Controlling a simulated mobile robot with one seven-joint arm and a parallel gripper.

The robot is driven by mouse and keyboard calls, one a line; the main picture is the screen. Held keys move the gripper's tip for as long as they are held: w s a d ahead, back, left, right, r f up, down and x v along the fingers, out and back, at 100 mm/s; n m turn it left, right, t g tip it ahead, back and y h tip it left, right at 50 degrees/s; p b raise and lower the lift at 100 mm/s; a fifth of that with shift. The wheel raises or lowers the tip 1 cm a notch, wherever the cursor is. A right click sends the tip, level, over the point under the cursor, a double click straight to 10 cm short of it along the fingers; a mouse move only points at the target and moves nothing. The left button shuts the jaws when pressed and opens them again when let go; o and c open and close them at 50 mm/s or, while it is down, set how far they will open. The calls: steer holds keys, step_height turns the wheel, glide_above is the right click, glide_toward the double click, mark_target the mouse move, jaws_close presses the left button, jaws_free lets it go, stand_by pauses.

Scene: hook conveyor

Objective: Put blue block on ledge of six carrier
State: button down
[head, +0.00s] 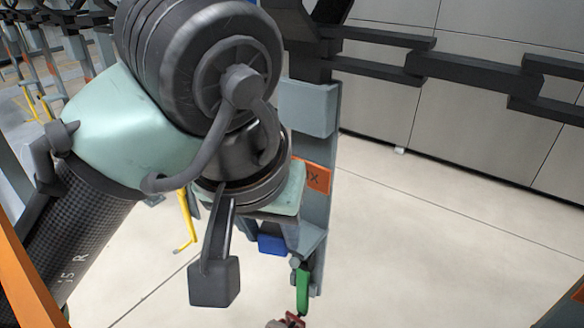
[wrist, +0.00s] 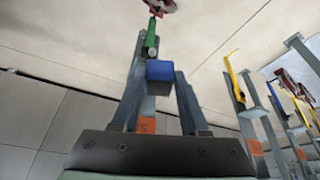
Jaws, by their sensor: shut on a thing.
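The blue block (head: 271,244) is between the fingertips of my gripper (head: 270,236), which is shut on it. In the wrist view the blue block (wrist: 159,72) sits at the ends of both grey fingers. The grey carrier (head: 320,130) hangs just right of my gripper, with an orange label (head: 318,178) of which only "IX" shows. Its small ledge (head: 312,240) is beside the block at about the same height in the picture. I cannot tell whether block and ledge touch. My arm hides part of the carrier.
A green hook piece (head: 302,288) hangs below the ledge, with a dark red thing (head: 292,321) under it. A dark chain (head: 460,70) runs overhead to the right. More carriers with yellow hooks (wrist: 233,75) stand in a row. The floor right is clear.

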steer(key=w+d, duration=0.2)
steer(key=w, duration=0.1)
steer(key=shift+w+d+f+b, duration=0.15)
steer(key=shift+w+f+b, duration=0.05)
steer(key=shift+f+b, duration=0.2)
steer(key=shift+w+d+f+b, duration=0.15)
steer(key=shift+w+f+b, duration=0.05)
steer(key=shift+f+b, duration=0.2)
steer(key=shift+s, duration=0.1)
steer(key=shift+a+r, duration=0.1)
steer(key=shift+c, duration=2.1)
jaws_free()
steer(key=shift+f, duration=0.2)
